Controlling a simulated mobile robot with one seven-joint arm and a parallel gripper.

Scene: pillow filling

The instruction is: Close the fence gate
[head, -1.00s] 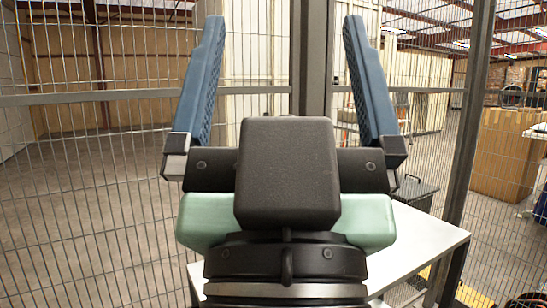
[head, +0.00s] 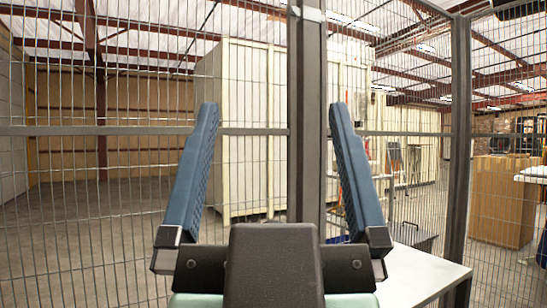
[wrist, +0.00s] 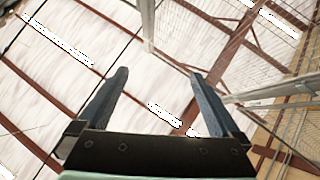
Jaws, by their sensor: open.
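The wire mesh fence (head: 100,130) fills the head view, with a grey horizontal rail and a thick grey upright post (head: 307,60) near the middle. I cannot tell which panel is the gate. My gripper (head: 266,105) is open and empty, its two blue fingers pointing up on either side of the post in the head view. I cannot tell how far it is from the post. In the wrist view my gripper (wrist: 160,78) shows against the roof, with a pale post (wrist: 148,25) and mesh (wrist: 245,60) beyond the fingers.
A white table (head: 425,278) stands low at the right. A second dark fence post (head: 459,150) rises behind it. A cardboard box (head: 500,200) stands farther right. Bare floor (head: 100,225) shows beyond the mesh at the left.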

